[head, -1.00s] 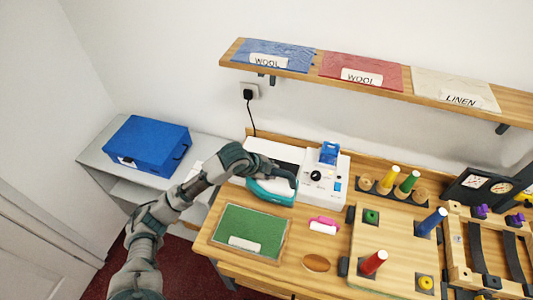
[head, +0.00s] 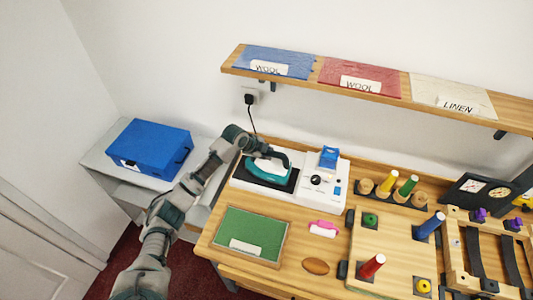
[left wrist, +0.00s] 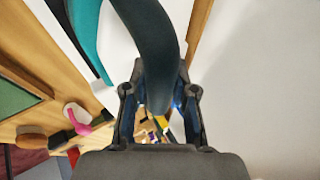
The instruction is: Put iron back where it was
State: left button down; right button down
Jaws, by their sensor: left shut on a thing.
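The teal and white iron (head: 268,166) is over the black pad of the white ironing station (head: 307,194) on the wooden counter. I cannot tell whether it touches the pad. My left gripper (head: 250,147) is at the iron's dark handle, coming from the left. In the left wrist view my left gripper's fingers (left wrist: 159,108) stand either side of the dark handle, shut on it. The iron's teal body (left wrist: 85,35) shows at the top left there. My right gripper is not in view.
A green board (head: 250,228), pink-handled brush (head: 323,229) and brown oval (head: 315,266) lie in front of the station. A peg board (head: 395,245) is at right. A blue box (head: 150,147) stands on the left shelf. Swatches lie on the wall shelf (head: 318,77) above.

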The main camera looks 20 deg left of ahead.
pick_arm(q)
jog(key=shift+f, duration=0.3)
jog(key=shift+w+f, duration=0.1)
jog(key=c, duration=1.3)
grip_release()
jog(key=shift+a+f, duration=0.15)
jog(key=o, duration=0.4)
jog(key=shift+a, duration=0.1)
jog(key=shift+c, duration=0.2)
jog(key=shift+a, duration=0.1)
jog(key=shift+s+r, duration=0.25)
jog(key=shift+r, duration=0.1)
jog(key=b+v, duration=0.1)
jog(key=v, duration=1)
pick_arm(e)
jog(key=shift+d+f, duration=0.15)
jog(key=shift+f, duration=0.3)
pick_arm(q)
jog(key=shift+r, duration=0.1)
